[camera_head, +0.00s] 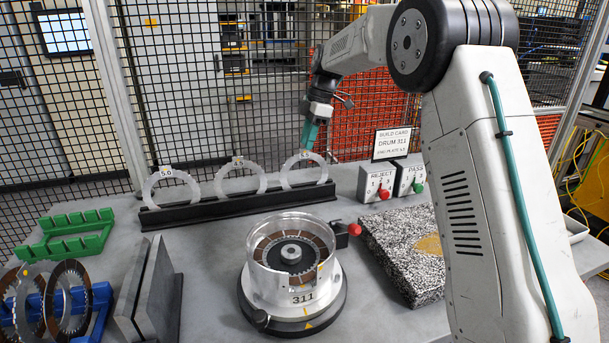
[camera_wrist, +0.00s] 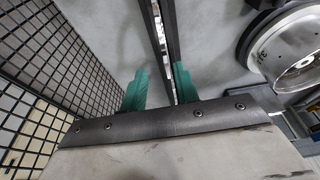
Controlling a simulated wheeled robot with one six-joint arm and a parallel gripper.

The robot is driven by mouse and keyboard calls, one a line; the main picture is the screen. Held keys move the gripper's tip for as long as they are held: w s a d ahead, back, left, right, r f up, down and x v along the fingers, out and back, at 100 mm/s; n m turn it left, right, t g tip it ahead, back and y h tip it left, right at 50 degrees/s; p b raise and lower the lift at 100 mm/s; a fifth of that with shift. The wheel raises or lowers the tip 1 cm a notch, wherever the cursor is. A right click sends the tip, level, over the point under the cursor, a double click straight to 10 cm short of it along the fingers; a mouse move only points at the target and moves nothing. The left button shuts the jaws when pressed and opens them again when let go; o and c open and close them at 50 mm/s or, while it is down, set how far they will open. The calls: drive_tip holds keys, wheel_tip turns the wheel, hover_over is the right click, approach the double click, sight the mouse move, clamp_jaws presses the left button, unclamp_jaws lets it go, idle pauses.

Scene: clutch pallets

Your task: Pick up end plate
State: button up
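Three pale ring-shaped end plates stand upright in a black rack (camera_head: 240,205): the left plate (camera_head: 152,190) marked 5.0, the middle plate (camera_head: 219,183) with an unclear mark, and the right plate (camera_head: 284,177) whose mark seems to read 5.5. My gripper (camera_head: 308,146) points down just above the right plate in the head view. In the wrist view its two green fingers (camera_wrist: 159,88) are apart, with the dark rack (camera_wrist: 172,45) running lengthwise beyond them. No plate is clearly held between them.
A build card (camera_head: 392,143) reads DRUM 311; its plate line is too small to read surely. The drum (camera_head: 292,300) stands in front of the rack. REJECT (camera_head: 380,184) and PASS (camera_head: 409,177) boxes and a speckled block (camera_head: 395,260) are at right. A green rack (camera_head: 75,244) is at left.

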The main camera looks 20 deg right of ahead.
sight(305, 152)
drive_tip(key=x, duration=0.4)
drive_tip(key=s+x, duration=0.1)
drive_tip(key=x, duration=0.2)
drive_tip(key=shift+r, duration=0.1)
clamp_jaws()
